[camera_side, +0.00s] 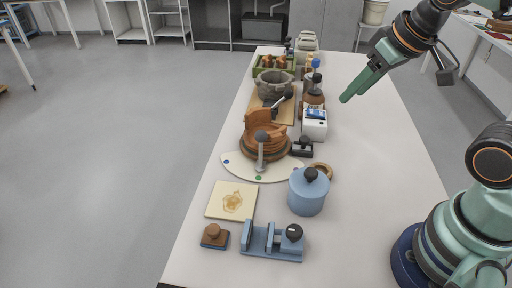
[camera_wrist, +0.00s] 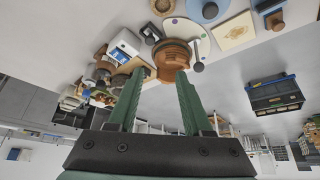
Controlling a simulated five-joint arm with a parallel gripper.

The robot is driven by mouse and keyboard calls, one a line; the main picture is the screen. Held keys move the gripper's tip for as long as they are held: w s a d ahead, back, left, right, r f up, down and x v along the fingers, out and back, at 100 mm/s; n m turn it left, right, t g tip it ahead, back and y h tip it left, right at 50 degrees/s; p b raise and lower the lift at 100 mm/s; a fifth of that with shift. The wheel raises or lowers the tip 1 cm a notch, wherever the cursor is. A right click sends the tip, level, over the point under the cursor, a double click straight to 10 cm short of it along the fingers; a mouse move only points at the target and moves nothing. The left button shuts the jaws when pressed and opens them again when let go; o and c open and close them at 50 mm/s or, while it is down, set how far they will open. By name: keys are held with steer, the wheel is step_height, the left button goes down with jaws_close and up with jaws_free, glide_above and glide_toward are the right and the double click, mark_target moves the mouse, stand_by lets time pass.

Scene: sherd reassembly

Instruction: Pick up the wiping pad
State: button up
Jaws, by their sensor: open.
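The wiping pad appears to be the small brown block with a round wooden knob and a blue base (camera_side: 214,237). It lies at the near left edge of the table in the side view. It also shows near the top right of the wrist view (camera_wrist: 275,20). My gripper (camera_side: 346,98) is high over the far right part of the table, well away from the pad. In the wrist view its two green fingers (camera_wrist: 157,88) are apart with nothing between them.
A blue clamp (camera_side: 272,243) stands just right of the pad, and a cream tile with a stain (camera_side: 217,199) lies behind it. A blue lidded pot (camera_side: 307,195) and a brown sherd vessel (camera_side: 262,148) stand farther back. The table's right side (camera_side: 390,150) is clear.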

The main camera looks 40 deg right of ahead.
steer(key=o, duration=0.8)
steer(key=shift+a, duration=0.1)
steer(key=n+g, duration=0.6)
steer(key=n, duration=1.2)
glide_above(213, 228)
step_height(213, 228, down, 12)
step_height(213, 228, down, 12)
steer(key=shift+f, duration=0.15)
